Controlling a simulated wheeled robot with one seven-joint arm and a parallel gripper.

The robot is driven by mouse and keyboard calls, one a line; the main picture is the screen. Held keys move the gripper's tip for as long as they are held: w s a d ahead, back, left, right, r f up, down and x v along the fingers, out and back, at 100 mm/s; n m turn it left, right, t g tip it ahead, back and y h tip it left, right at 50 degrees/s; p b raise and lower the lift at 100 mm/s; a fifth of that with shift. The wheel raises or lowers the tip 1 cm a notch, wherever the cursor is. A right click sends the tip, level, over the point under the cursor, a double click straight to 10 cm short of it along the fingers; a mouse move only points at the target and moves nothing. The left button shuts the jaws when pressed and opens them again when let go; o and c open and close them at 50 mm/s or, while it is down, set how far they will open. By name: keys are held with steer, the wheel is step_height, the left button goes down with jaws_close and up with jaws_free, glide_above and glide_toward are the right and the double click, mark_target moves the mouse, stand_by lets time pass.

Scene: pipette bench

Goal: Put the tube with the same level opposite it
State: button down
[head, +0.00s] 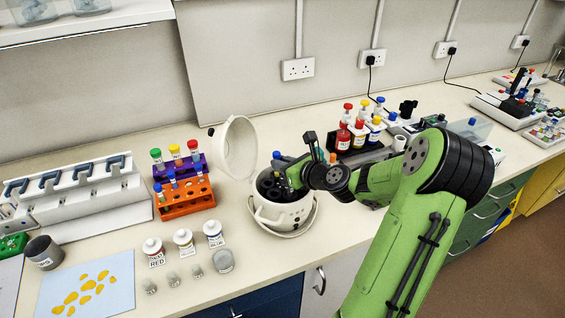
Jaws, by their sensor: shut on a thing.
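A white centrifuge (283,216) stands in the middle of the bench with its round lid (236,148) raised at the left. Its dark rotor (266,186) shows inside the bowl. My gripper (284,176) reaches into the opening from the right and is shut on a tube, which is mostly hidden. A blue cap (277,155) shows at the back of the opening; whether it belongs to the held tube I cannot tell. An orange rack (187,199) at the left holds small capped tubes. The liquid levels are too small to read.
A purple rack (203,160) with green, yellow and red caps stands behind the orange one. Labelled bottles (183,240) and small glass jars stand in front. A white pipette stand (85,195) is at far left. Coloured-cap bottles (358,134) stand behind my arm.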

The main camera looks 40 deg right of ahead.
steer(key=shift+f, duration=0.15)
steer(key=c, duration=1)
jaws_free()
steer(key=shift+s, duration=0.1)
steer(key=p+v, duration=0.2)
steer(key=v, duration=1.3)
steer(key=shift+s+r+p, duration=0.25)
steer(key=shift+p, duration=0.1)
